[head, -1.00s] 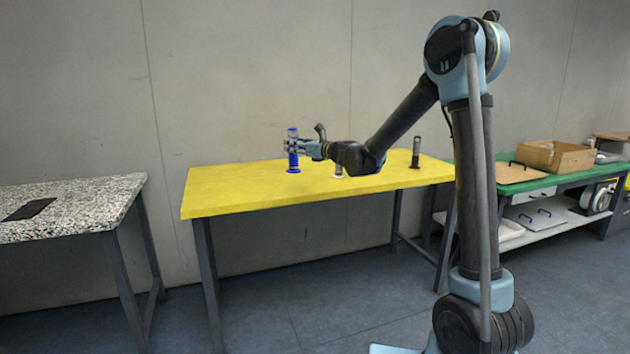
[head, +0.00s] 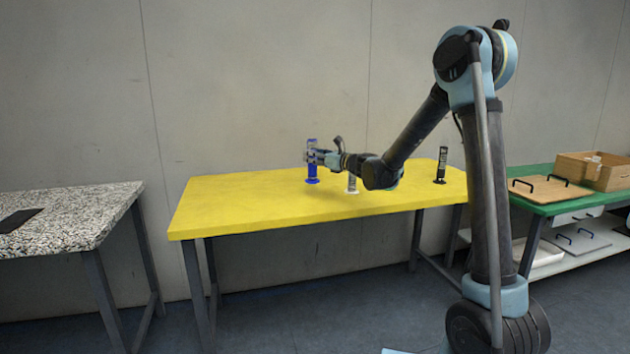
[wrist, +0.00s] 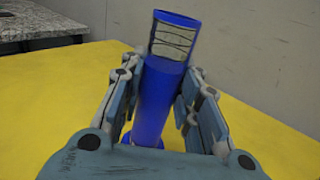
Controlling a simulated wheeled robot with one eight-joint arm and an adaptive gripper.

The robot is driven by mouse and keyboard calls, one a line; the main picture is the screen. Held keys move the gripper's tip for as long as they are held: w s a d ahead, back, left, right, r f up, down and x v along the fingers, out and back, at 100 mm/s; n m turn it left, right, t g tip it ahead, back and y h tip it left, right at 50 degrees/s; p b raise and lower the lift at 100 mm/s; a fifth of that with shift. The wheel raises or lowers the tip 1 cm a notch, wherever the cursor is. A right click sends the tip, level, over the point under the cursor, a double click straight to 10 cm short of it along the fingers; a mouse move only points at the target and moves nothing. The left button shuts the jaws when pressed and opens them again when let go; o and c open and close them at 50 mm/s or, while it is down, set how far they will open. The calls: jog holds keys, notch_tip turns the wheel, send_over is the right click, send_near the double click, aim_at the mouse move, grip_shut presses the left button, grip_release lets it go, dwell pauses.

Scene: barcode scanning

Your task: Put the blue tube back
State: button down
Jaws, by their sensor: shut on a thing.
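The blue tube (head: 312,160) stands upright at the yellow table (head: 240,205), toward its left half. It has a round blue foot and a pale label near its top. My gripper (head: 315,157) reaches in from the right and is shut on the tube. In the wrist view, the blue tube (wrist: 160,95) sits between both fingers of my gripper (wrist: 160,85), with its label showing above them. I cannot tell whether its foot touches the table.
A white tube (head: 352,184) stands just right of the blue tube, partly behind my arm. A black tube (head: 441,165) stands at the table's right. A speckled table (head: 75,215) is at left. A green table (head: 560,195) with a wooden box (head: 600,172) is at right.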

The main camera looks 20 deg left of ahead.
aim_at(316, 172)
jog(key=shift+f, duration=3.15)
jog(key=c, duration=1.2)
grip_release()
